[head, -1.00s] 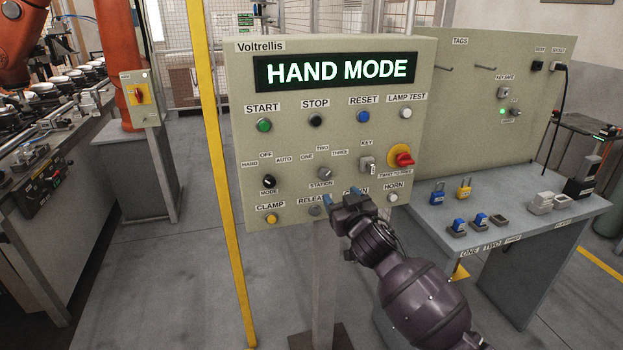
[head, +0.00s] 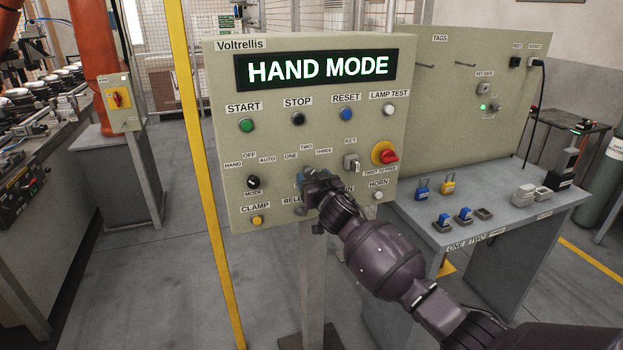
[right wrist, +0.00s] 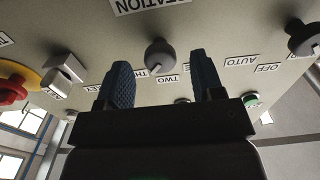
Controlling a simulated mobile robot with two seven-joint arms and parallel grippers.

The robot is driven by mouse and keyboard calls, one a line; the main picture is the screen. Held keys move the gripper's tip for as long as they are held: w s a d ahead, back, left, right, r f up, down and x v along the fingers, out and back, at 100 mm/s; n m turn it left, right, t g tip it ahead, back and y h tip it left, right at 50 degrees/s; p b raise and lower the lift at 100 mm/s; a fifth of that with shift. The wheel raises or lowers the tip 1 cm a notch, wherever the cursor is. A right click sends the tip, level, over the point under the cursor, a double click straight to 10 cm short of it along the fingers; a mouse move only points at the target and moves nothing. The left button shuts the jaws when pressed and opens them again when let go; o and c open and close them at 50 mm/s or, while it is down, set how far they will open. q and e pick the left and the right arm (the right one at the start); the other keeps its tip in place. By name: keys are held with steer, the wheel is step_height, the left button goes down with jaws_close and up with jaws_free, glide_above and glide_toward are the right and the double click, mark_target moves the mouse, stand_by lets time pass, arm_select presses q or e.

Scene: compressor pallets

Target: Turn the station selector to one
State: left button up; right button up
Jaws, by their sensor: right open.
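The station selector is a grey round knob (right wrist: 158,54) on the beige control panel (head: 225,130). In the right wrist view, which is upside down, it sits between my two blue fingers. In the head view my gripper mostly hides it, below the labels ONE (head: 290,156), TWO (head: 306,147) and THREE (head: 323,151). I cannot tell for sure which label its pointer faces. My right gripper (head: 305,178) is open at the panel; it also shows in the right wrist view (right wrist: 160,66). Whether the fingers touch the knob is unclear. My left gripper is not in view.
The panel display (head: 318,68) reads HAND MODE. The black mode knob (head: 253,182) is left of my gripper. The key switch (head: 351,163) and red emergency knob (head: 388,156) are to its right. A grey table (head: 500,215) with padlocks stands at the right.

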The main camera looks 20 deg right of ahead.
steer(key=shift+w, duration=0.7)
steer(key=c, duration=0.9)
